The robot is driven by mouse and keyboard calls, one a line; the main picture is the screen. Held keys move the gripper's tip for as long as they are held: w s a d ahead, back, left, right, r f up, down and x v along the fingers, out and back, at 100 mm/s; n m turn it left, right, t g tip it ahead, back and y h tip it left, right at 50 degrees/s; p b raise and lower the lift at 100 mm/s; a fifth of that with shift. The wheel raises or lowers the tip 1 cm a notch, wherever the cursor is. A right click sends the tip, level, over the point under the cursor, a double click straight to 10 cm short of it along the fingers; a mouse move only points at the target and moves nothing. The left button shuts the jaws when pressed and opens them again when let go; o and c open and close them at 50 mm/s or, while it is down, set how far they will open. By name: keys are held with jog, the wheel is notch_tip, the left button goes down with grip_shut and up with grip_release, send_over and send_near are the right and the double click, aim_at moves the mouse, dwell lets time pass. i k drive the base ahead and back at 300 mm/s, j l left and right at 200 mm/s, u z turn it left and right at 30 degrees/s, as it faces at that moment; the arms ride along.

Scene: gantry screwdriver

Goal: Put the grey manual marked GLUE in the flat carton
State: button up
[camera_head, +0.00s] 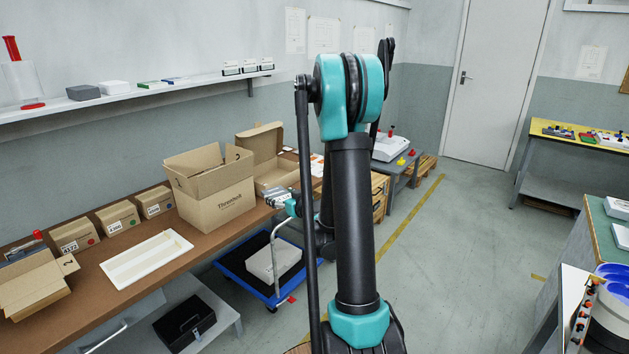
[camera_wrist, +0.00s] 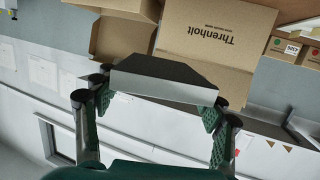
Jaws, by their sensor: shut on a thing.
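In the wrist view my gripper (camera_wrist: 157,94) is shut on a grey block-like manual (camera_wrist: 165,72), dark on its broad face with a pale edge. No GLUE mark is readable on it. In the head view my gripper (camera_head: 287,203) holds the manual (camera_head: 275,196) beside the bench's right part, near the front of the cartons. The flat carton (camera_head: 273,178), low and brown with its lid raised, stands behind and right of the tall Threnholt carton. It also shows in the wrist view (camera_wrist: 122,40), beyond the manual and left of the tall carton. Its inside is mostly hidden.
The tall open Threnholt carton (camera_head: 215,207) stands just left of the flat one. Small labelled boxes (camera_head: 117,217) and a white tray (camera_head: 147,260) lie farther left on the bench. A blue trolley (camera_head: 262,282) stands below. A wall shelf (camera_head: 130,97) runs above.

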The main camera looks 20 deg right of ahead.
aim_at(272, 176)
jog(key=i+j+z, duration=0.65)
jog(key=j, duration=0.15)
jog(key=i+j, duration=0.1)
jog(key=j, duration=0.15)
jog(key=i+j, duration=0.1)
jog(key=j, duration=0.15)
